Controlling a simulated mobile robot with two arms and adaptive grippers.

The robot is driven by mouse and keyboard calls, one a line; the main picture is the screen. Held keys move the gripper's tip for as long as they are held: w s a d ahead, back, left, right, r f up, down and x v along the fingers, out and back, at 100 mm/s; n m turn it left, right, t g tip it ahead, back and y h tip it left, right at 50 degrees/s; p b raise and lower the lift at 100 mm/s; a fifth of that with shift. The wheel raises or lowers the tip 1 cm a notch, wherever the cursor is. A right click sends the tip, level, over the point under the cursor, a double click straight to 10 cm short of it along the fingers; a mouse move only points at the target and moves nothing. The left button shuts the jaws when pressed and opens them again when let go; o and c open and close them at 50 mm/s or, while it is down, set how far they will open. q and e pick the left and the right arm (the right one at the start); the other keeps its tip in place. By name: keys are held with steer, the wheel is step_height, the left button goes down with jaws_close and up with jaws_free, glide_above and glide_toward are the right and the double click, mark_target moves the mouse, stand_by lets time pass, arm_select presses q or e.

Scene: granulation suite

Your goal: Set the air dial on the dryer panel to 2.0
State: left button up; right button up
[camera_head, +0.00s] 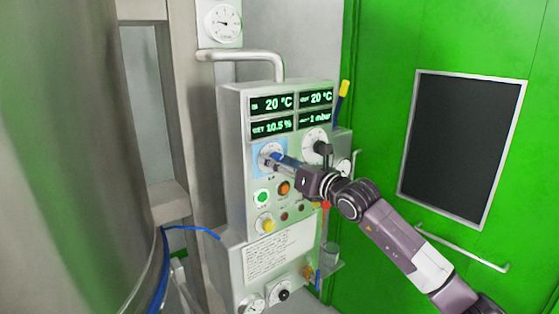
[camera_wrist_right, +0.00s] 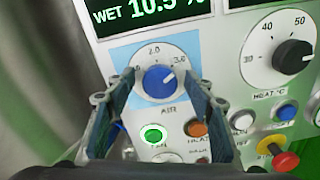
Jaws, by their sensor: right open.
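The air dial is a blue knob (camera_wrist_right: 160,81) on a round white scale, set on a light blue patch of the dryer panel (camera_head: 238,165). In the right wrist view its scale reads 2.0 at the top and 3.0 at the right. The knob's white mark points up and right, towards 3.0. In the head view the dial (camera_head: 269,150) is partly covered by my right gripper (camera_head: 279,158). The gripper is open, its fingers on the left and right of the knob. I cannot tell whether they touch it. My left gripper is not in view.
A black heat knob (camera_wrist_right: 292,56) is right of the dial. Below are a lit green button (camera_wrist_right: 153,135), an orange button (camera_wrist_right: 196,128) and a red knob (camera_wrist_right: 286,160). Displays (camera_head: 272,126) sit above. A steel vessel (camera_head: 90,180) stands left; a green door (camera_head: 400,45) is right.

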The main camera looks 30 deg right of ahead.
steer(key=c, duration=1.2)
steer(key=shift+o, duration=0.2)
steer(key=shift+a+n+b, duration=0.1)
steer(key=shift+n+b, duration=5.7)
steer(key=shift+b, duration=0.7)
steer(key=o, duration=1.2)
steer(key=shift+c, duration=0.2)
